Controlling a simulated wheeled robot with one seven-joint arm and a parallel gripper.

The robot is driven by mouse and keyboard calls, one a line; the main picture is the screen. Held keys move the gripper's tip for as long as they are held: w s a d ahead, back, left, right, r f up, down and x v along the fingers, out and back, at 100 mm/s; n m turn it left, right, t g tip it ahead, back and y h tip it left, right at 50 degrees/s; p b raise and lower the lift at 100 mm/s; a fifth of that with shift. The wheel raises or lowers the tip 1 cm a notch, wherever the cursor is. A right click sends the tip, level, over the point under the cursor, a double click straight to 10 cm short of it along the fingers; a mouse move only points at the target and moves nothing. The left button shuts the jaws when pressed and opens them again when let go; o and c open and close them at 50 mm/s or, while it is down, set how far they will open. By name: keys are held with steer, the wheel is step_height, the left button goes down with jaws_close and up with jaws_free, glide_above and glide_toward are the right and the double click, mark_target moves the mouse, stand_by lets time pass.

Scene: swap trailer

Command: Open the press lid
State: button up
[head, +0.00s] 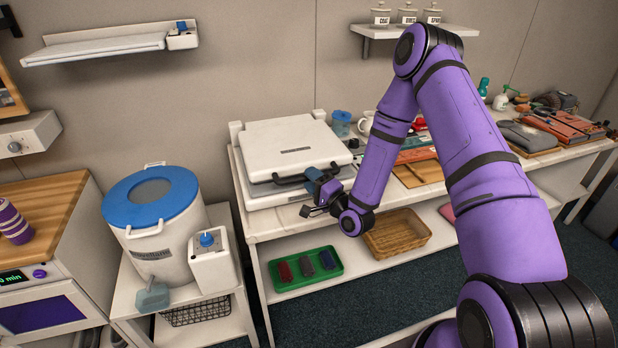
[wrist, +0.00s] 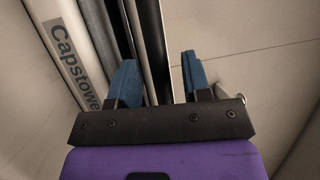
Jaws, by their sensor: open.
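The press (head: 290,146) is a white box on the left end of the long bench, its lid down on the base. A dark handle bar (head: 284,181) runs along the lid's front edge. My gripper (head: 313,182) is at the right part of this handle, in front of the press. In the wrist view, its blue fingers (wrist: 160,70) are apart, with the dark handle bar (wrist: 152,45) showing between them. I cannot tell whether a finger touches the bar. The lid's label (wrist: 75,62) shows left of the fingers. My wrist hides part of the press's right front.
A white drum with a blue lid (head: 150,192) stands on a lower stand to the left. A green tray (head: 305,270) and a wicker basket (head: 397,233) sit on the shelf below. Jars stand on a wall shelf (head: 413,30). The wall is close behind the press.

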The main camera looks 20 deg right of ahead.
steer(key=shift+w+a+r, duration=0.1)
steer(key=shift+w+a, duration=0.2)
steer(key=shift+w, duration=0.35)
jaws_close()
